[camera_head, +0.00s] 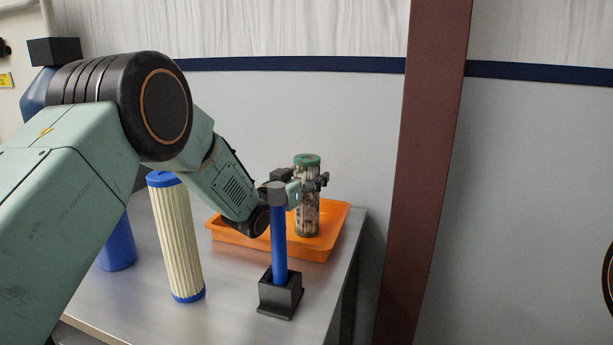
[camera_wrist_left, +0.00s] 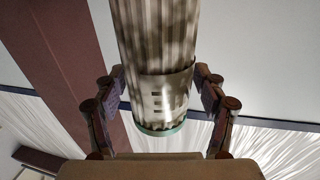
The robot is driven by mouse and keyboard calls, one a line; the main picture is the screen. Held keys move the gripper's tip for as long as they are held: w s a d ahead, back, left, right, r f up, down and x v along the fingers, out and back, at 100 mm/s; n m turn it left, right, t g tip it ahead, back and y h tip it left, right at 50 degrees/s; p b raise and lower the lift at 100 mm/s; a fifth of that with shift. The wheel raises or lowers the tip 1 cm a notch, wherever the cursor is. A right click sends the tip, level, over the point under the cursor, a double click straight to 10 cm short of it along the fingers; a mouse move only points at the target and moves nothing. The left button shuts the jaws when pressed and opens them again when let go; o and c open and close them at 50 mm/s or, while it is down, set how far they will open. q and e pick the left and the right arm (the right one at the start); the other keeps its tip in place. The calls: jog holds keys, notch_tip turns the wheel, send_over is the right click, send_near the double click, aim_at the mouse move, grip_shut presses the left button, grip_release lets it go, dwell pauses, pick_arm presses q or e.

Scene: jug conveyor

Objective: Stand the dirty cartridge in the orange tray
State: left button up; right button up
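The dirty cartridge (camera_head: 307,210), brown-stained with green end caps, is upright over the orange tray (camera_head: 228,232). Its lower end looks to be at the tray floor, though I cannot tell for certain that it touches. My left gripper (camera_head: 312,183) has its fingers on either side of the cartridge's upper part and looks shut on it. In the left wrist view the fingers flank the stained cartridge (camera_wrist_left: 160,50) close at both edges, around a pale band, near a green cap. My right gripper is not in view.
A clean white cartridge (camera_head: 176,240) with blue caps stands left of the tray. A blue-handled tool (camera_head: 279,245) stands in a black holder (camera_head: 280,296) in front of the tray. A blue container (camera_head: 117,245) is partly hidden behind my arm. The metal table (camera_head: 235,310) ends just right of the tray.

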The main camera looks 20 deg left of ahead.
pick_arm(q)
jog(key=shift+o, duration=0.4)
jog(key=shift+r, duration=0.1)
jog(key=shift+d, duration=0.1)
jog(key=shift+r, duration=0.1)
jog(key=shift+s, duration=0.2)
jog(key=p+v, duration=0.1)
jog(key=v, duration=1)
jog(key=shift+s, duration=0.35)
